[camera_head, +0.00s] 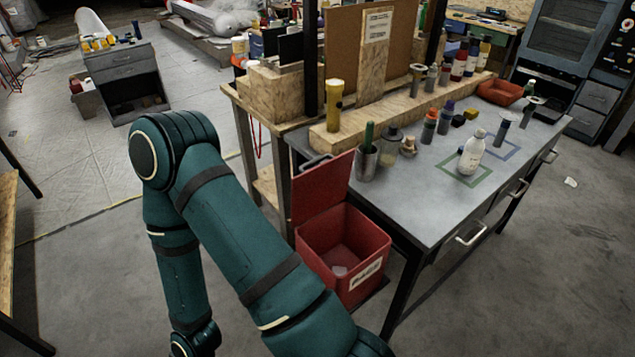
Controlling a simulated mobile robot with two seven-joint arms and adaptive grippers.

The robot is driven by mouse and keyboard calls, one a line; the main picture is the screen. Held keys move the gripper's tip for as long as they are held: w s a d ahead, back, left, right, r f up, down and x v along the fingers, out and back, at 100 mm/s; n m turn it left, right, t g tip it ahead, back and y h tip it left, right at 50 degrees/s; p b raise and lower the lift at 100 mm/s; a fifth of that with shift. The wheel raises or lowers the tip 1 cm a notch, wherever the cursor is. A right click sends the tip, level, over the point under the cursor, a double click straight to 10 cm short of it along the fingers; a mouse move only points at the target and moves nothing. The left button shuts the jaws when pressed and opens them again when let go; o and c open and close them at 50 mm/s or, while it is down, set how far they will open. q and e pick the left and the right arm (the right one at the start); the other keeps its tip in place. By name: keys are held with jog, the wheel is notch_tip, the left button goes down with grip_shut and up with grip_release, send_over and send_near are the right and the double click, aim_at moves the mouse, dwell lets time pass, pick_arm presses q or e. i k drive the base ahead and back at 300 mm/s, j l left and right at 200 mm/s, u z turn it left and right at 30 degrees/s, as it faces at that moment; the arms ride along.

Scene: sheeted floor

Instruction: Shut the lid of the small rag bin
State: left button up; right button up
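The small red rag bin (371,276) stands on the floor at the front left end of the workbench. Its red lid (321,188) is open and stands upright, tilted back along the bin's rear left side. A pale scrap lies inside the bin, and a white label is on its front. My teal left arm rises from the bottom and bends down at the left of the bin, partly in front of the bin's left side. Its gripper is out of the picture below. My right gripper is not in view.
The grey workbench (427,208) stands right beside the bin, with a white bottle (471,152), a metal cup (366,163) and several other bottles on it. A dark drawer cabinet (122,76) stands at the back left. Floor between is clear.

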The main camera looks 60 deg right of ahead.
aim_at(316, 189)
jog(key=i+z, duration=0.25)
jog(key=z, duration=0.2)
jog(key=i+z, duration=0.2)
jog(key=z, duration=0.25)
jog(key=i+j+z, duration=0.15)
jog(key=z, duration=0.3)
jog(key=i+j+z, duration=0.1)
jog(key=z, duration=0.35)
jog(key=i+j+z, duration=0.2)
jog(key=z, duration=0.2)
jog(key=i+j+z, duration=0.2)
jog(key=z, duration=0.25)
jog(key=i+j+z, duration=0.1)
jog(key=z, duration=0.25)
jog(key=j+z, duration=0.35)
jog(key=i+j+z, duration=0.1)
jog(key=j+z, duration=0.95)
jog(key=j, duration=0.15)
